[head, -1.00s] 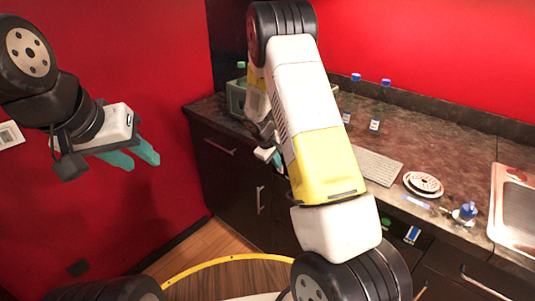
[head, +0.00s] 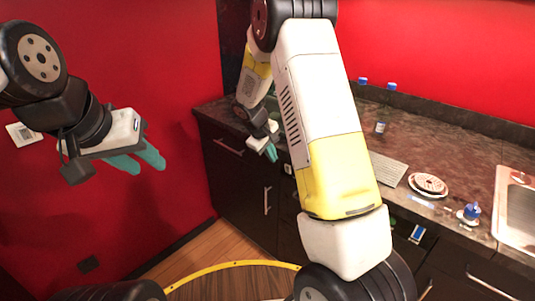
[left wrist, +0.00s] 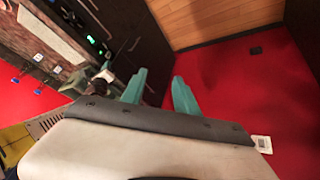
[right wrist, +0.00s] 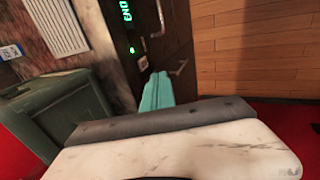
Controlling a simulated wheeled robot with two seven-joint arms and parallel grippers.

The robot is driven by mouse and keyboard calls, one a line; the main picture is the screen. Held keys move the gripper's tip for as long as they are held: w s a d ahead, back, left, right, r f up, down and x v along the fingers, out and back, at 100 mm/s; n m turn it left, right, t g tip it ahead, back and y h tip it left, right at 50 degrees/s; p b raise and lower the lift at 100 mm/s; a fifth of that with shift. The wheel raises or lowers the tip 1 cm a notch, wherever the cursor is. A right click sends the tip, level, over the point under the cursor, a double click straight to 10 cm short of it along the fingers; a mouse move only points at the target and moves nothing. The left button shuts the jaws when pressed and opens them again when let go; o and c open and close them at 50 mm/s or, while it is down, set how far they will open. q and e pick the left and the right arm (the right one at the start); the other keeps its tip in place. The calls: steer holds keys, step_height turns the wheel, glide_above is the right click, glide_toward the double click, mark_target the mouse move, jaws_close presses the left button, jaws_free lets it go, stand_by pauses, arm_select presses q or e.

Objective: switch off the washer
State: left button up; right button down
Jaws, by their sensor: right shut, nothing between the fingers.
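The washer's dark control panel (right wrist: 128,32) is in the right wrist view, with a green lit "END" display and a small green light. Green-lit controls (left wrist: 91,40) also show in the left wrist view. In the head view my right arm hides much of the cabinet front. My right gripper (head: 267,151) is by the counter's front edge; its teal fingers (right wrist: 158,90) are shut and empty, apart from the panel and below it in the right wrist view. My left gripper (head: 140,161) is open and empty, away from the counter; its fingers (left wrist: 159,90) stand apart.
A green-grey box (right wrist: 60,110) stands on the counter close to my right gripper. A keyboard (head: 387,168), a round plate-like item (head: 428,185), a blue-capped bottle (head: 470,212) and a sink (head: 518,210) are farther right. Cabinet handles (head: 267,200) stick out. The wooden floor is clear.

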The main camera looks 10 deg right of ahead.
steer(key=shift+s+a+r, duration=0.2)
steer(key=shift+r, duration=0.3)
